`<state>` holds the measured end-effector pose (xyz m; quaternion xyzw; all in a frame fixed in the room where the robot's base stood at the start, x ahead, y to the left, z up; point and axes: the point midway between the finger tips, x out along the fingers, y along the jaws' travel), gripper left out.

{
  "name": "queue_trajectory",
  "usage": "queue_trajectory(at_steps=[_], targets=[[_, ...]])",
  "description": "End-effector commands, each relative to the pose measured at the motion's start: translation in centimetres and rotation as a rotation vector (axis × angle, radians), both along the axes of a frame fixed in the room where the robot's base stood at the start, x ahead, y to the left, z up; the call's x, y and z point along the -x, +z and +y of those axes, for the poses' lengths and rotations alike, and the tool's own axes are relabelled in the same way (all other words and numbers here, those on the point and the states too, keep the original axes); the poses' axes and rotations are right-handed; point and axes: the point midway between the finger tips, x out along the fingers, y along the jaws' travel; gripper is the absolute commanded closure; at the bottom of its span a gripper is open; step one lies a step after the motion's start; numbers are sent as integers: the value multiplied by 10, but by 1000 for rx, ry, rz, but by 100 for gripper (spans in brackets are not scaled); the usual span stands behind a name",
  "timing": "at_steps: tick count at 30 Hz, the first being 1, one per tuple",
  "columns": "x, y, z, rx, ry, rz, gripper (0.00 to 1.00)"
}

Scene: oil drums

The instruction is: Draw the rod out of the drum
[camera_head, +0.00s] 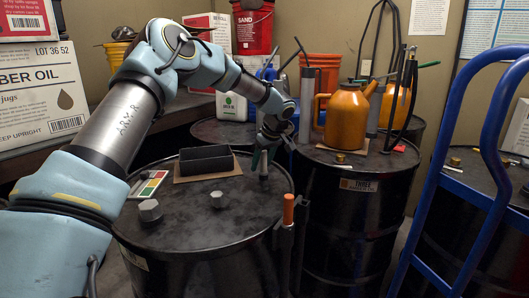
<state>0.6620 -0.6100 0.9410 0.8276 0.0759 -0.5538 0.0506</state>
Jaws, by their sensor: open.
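The near black drum (215,225) stands in the middle front, its lid facing up. A short grey upright rod (263,171) shows at the lid's right rear part; its lower end meets the lid, and its top is partly hidden by my gripper. My gripper (264,160) points down over it, with one dark green finger on each side of the rod. The fingers are open; whether they touch the rod cannot be told.
A black tray (206,160) on cardboard, a colour card (148,185) and two hex caps (150,210) lie on the lid. An orange-topped tool (288,209) stands at its right edge. An orange can (348,117) stands on another drum. A blue hand truck (446,180) is at right.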

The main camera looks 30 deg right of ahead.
Motion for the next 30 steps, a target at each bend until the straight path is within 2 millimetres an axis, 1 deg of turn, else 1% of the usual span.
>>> queue_trajectory(at_steps=[4,13,14,30], targets=[[-4,-9,1,0,-1,0,37],[-5,-11,1,0,0,-1,37],[-4,-11,1,0,0,-1,40],[-4,-11,1,0,0,-1,100]])
